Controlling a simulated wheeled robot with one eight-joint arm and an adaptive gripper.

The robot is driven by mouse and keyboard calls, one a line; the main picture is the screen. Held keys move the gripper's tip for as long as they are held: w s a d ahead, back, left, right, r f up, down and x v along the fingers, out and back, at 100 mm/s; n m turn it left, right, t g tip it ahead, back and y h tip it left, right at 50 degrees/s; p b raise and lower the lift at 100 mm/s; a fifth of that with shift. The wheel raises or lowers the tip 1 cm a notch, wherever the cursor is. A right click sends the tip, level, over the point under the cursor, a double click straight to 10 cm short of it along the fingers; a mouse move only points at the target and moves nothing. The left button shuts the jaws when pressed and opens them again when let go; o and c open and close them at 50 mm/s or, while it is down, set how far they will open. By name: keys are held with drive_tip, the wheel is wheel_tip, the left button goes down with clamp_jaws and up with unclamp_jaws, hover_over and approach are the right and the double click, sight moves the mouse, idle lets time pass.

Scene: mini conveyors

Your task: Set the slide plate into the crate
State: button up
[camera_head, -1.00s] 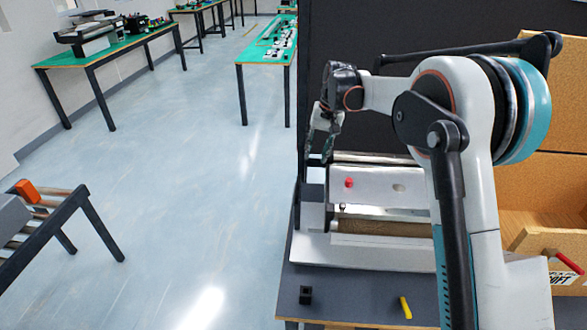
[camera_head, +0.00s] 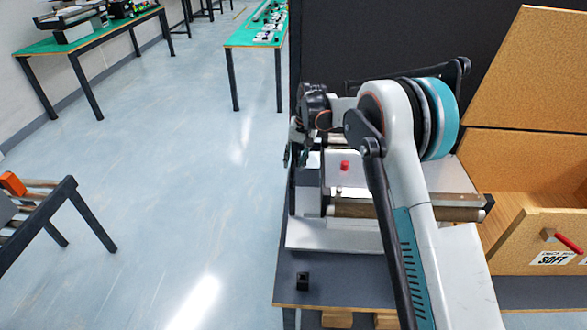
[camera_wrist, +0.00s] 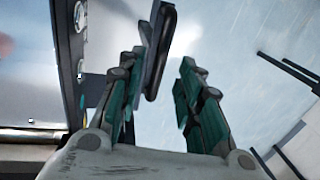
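My gripper (camera_head: 294,153) is at the left end of the conveyor in the head view, fingers pointing down. In the wrist view its two fingers (camera_wrist: 166,75) stand apart. A dark, elongated piece with rounded ends (camera_wrist: 158,50) shows between them, close to the left finger; I cannot tell whether it touches or whether it is the slide plate. I cannot pick out a slide plate for certain in the head view. A wooden crate (camera_head: 525,245) with a "SOFT" label and a red handle stands at the right, partly cut off by the picture edge.
The white conveyor (camera_head: 330,235) with a red button (camera_head: 345,166) stands on a dark table (camera_head: 330,289). A small black block (camera_head: 303,281) lies near its front edge. A dark panel rises behind. Open floor lies to the left, with a roller stand (camera_head: 45,215) beyond it.

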drive_tip(key=shift+a+f, duration=0.25)
drive_tip(key=shift+f, duration=1.05)
drive_tip(key=shift+c, duration=0.3)
clamp_jaws()
drive_tip(key=shift+d, duration=0.1)
